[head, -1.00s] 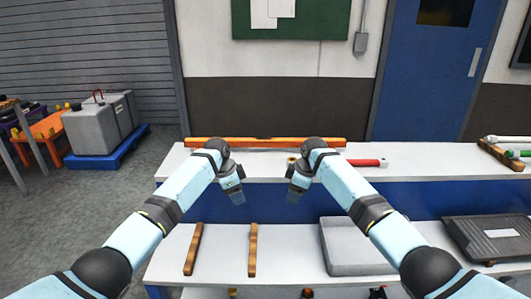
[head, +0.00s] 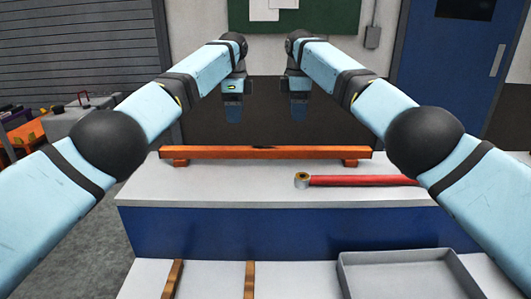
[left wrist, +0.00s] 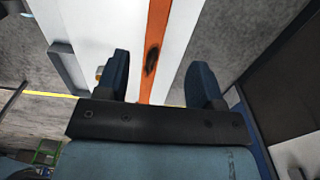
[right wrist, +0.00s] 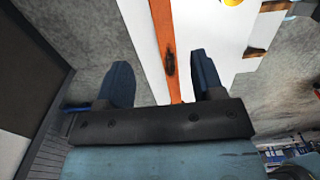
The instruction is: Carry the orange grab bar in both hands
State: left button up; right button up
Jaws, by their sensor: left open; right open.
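The orange grab bar (head: 215,153) lies level across the white-topped bench, propped on two small blocks near its ends, with a dark mark at its middle. My left gripper (head: 233,113) hangs open and empty above and behind the bar, left of its middle. My right gripper (head: 299,113) hangs open and empty likewise, right of the middle. In the left wrist view the bar (left wrist: 157,30) shows beyond the gap between the spread fingers. In the right wrist view the bar (right wrist: 163,30) also shows beyond the open jaws. Neither gripper appears to touch it.
A red bar (head: 365,181) with a tan ring end lies on the bench in front of the orange bar's right part. The bench top (head: 230,185) is clear at front left. A lower shelf holds two wooden strips (head: 250,280) and a grey tray (head: 400,258).

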aim_at(237, 147)
pick_arm(q)
jog(key=f, duration=1.3)
jog(key=shift+s+f, duration=0.2)
jog(key=shift+f, duration=0.15)
pick_arm(e)
jog(key=f, duration=1.3)
jog(key=shift+s+f, duration=0.2)
jog(key=shift+f, duration=0.2)
pick_arm(q)
grip_shut()
pick_arm(e)
grip_shut()
pick_arm(q)
jog(key=shift+r, duration=0.1)
pick_arm(e)
jog(key=shift+r, duration=0.1)
